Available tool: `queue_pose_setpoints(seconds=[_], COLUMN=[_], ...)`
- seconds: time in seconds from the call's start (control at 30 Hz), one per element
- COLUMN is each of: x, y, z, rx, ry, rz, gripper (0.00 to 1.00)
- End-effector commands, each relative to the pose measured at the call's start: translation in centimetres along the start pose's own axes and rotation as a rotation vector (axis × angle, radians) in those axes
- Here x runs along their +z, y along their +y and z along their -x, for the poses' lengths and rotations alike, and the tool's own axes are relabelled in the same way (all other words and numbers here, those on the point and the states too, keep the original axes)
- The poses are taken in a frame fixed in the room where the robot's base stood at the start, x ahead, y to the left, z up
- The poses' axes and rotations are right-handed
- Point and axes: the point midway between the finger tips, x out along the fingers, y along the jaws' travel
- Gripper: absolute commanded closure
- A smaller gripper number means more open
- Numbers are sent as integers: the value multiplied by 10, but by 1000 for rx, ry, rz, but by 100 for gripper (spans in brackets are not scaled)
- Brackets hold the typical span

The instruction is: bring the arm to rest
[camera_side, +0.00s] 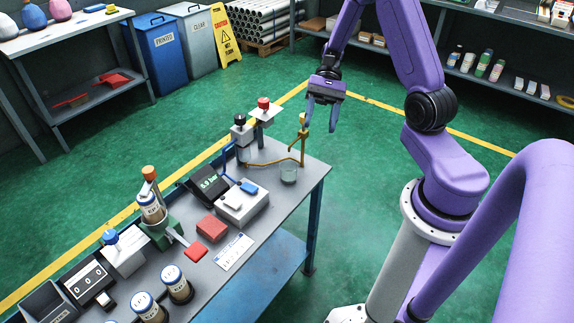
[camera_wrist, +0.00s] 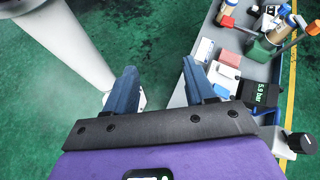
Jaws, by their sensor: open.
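My gripper (camera_side: 321,113) is open and empty. In the side view it hangs above and just beyond the far right corner of the grey workbench (camera_side: 311,172), with its fingers pointing down. In the wrist view the two blue fingers of my gripper (camera_wrist: 162,88) stand wide apart with only green floor between them. The purple arm is bent, with its elbow high. No object is touching the fingers.
Shelving (camera_side: 470,77) stands behind. Green floor beside the bench is clear.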

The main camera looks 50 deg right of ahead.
Motion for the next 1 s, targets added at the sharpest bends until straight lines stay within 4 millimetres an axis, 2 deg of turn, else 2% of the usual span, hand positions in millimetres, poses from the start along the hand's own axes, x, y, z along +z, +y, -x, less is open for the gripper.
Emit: queue_pose_setpoints(seconds=[0.1, 0.37, 0.7, 1.0], x=[22, 64, 112, 148], y=[-4, 1, 20, 42], z=[-18, -52, -86, -107], rx=[158, 464, 793, 1000], ry=[55, 168, 294, 371], rz=[127, 425, 883, 1344], gripper=[45, 45, 45, 45])
